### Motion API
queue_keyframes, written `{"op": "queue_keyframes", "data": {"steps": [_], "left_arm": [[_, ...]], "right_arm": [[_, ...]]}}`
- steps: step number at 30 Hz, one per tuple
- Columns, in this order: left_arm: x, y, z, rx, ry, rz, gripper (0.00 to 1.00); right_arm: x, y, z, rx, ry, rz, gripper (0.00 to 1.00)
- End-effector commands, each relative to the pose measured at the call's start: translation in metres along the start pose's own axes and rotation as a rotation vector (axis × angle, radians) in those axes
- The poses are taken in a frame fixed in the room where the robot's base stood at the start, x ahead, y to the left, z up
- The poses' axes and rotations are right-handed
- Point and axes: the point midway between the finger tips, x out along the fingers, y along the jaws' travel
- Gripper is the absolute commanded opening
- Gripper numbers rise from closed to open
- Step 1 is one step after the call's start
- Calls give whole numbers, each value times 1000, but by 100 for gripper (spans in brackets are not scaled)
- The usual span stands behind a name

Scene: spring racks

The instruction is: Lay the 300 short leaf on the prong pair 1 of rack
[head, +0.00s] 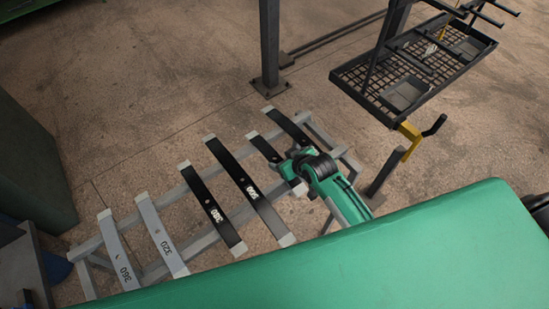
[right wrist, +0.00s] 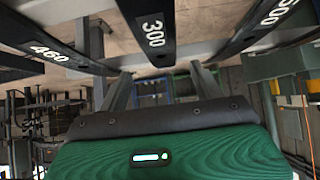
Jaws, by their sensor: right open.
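The 300 short leaf (head: 262,146) is a short black strip with a pale end, lying across the grey rail rack (head: 205,241). In the right wrist view the 300 leaf (right wrist: 155,28) shows its white number, between the 500 leaf (right wrist: 270,22) and the 460 leaf (right wrist: 50,50). My right gripper (head: 286,166) is at the near end of the 300 leaf, partly covering it. My left gripper is out of view. I cannot make out prong pair 1.
Other leaves lie on the rack: the 500 leaf (head: 248,187), another black leaf (head: 205,190), the grey 320 leaf (head: 160,233) and 360 leaf (head: 118,250). A dark post (head: 270,45) stands behind. A black mesh tray frame (head: 440,62) with a yellow bracket (head: 411,133) is at upper right.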

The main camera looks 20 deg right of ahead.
Motion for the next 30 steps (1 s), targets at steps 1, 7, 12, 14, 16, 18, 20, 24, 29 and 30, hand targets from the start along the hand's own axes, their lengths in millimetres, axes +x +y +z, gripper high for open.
{"op": "queue_keyframes", "data": {"steps": [1,7,12,14,16,18,20,24,29,30], "left_arm": [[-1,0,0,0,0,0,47],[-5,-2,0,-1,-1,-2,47],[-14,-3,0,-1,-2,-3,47],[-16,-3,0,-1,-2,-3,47],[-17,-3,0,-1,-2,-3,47],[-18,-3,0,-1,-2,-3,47],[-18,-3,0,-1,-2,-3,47],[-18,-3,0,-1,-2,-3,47],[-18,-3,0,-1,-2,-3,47],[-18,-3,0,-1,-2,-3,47]], "right_arm": [[3,0,-1,0,0,0,66],[11,-1,0,1,0,-1,66],[30,-2,4,1,-1,0,66],[37,-3,6,1,0,-1,66],[45,-3,6,1,0,-1,66],[51,-2,6,0,1,0,66],[54,-2,7,0,0,0,66],[57,-2,8,0,0,0,66],[57,-2,8,0,0,0,66],[57,-2,8,0,1,0,58]]}}
